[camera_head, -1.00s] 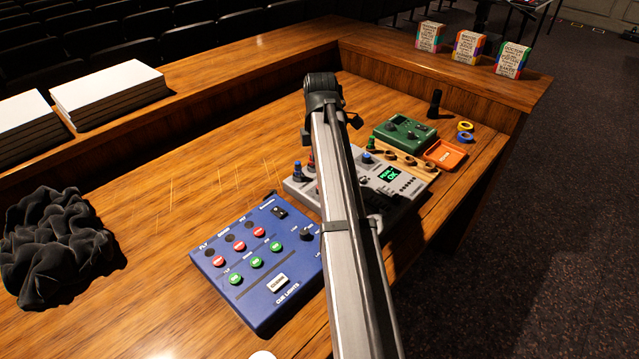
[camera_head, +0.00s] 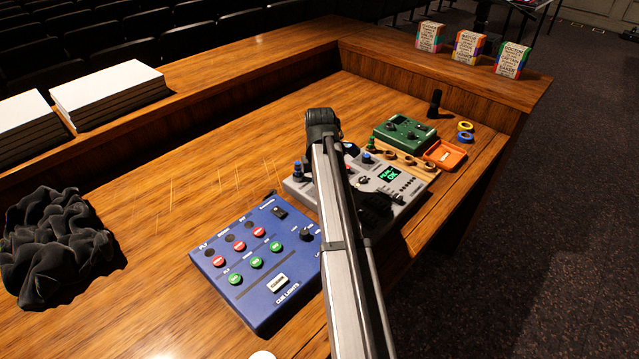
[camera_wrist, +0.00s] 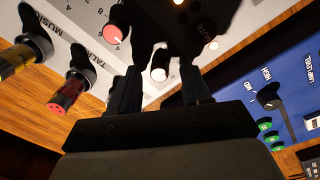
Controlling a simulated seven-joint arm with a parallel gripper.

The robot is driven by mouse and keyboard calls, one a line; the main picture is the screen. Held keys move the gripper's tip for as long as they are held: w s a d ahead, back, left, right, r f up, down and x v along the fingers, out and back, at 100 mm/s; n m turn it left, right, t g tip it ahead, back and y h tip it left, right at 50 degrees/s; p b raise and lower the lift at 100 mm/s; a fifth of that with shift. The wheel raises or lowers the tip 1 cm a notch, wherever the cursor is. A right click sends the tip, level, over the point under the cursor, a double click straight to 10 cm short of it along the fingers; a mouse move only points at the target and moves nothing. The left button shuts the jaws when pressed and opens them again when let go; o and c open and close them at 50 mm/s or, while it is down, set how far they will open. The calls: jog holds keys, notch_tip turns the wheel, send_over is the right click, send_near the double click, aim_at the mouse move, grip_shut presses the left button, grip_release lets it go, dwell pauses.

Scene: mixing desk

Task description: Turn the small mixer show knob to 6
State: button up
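The grey mixer (camera_head: 396,195) with a green-lit screen stands mid-desk, partly hidden by my arm. I cannot read which is labelled show. My gripper (camera_wrist: 161,80) is open over the panel, its fingers on either side of the white-capped knob in this view. I cannot tell whether they touch it.
A blue cue-light box (camera_head: 248,292) sits close to the mixer's left. A green box (camera_head: 404,134), an orange tray (camera_head: 446,155) and tape rolls (camera_head: 465,127) lie to the right. Black cloth (camera_head: 52,250) lies at left. The desk's middle left is clear.

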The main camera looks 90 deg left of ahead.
grip_shut()
jog(key=shift+m, duration=0.3)
